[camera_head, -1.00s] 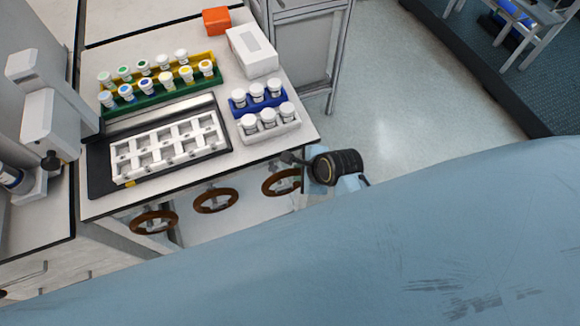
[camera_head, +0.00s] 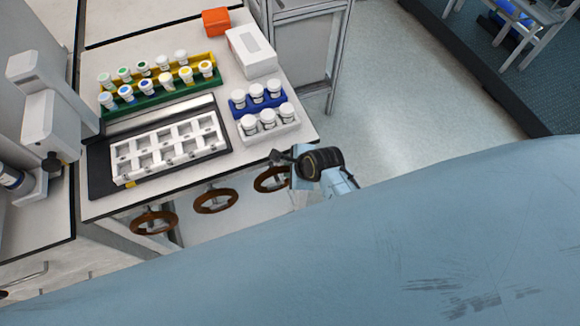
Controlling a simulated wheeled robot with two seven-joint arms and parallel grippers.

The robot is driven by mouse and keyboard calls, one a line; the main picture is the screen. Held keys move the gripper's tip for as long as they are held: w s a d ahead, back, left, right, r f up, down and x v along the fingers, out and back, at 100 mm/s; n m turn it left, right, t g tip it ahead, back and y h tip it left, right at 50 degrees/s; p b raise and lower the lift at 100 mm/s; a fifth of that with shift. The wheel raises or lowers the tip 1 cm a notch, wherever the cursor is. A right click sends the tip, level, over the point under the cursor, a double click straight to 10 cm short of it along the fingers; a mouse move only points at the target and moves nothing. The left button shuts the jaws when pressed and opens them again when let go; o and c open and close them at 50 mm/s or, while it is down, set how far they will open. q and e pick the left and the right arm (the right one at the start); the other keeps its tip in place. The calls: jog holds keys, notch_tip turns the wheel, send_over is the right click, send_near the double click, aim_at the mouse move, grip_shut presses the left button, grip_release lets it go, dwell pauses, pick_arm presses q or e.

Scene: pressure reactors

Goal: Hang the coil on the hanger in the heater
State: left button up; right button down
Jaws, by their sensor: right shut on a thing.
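Three brown ring-shaped coils are in a row below the front edge of the table: a left coil (camera_head: 154,231), a middle coil (camera_head: 216,208) and a right coil (camera_head: 259,186). My right gripper (camera_head: 283,159) is at the table's front right corner, shut on the right coil at its upper right side. The gripper's dark wrist hides part of that coil's right side. My left gripper is out of view. I cannot make out the heater or its hanger in this view.
The table holds a white slotted rack (camera_head: 168,152) on a black tray, a green and yellow vial rack (camera_head: 150,104), a blue rack (camera_head: 238,112) of white-capped bottles, a white box (camera_head: 252,52) and an orange box (camera_head: 216,21). Clear floor (camera_head: 410,100) lies to the right.

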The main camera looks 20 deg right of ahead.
jog(key=c, duration=1.3)
grip_release()
jog(key=shift+c, duration=0.2)
jog(key=shift+f+b, duration=0.25)
jog(key=shift+b, duration=0.4)
jog(key=a+p+v, duration=0.1)
jog(key=p+v, duration=0.1)
jog(key=v, duration=1.1)
jog(key=shift+r+p, duration=0.4)
jog(key=shift+r, duration=0.05)
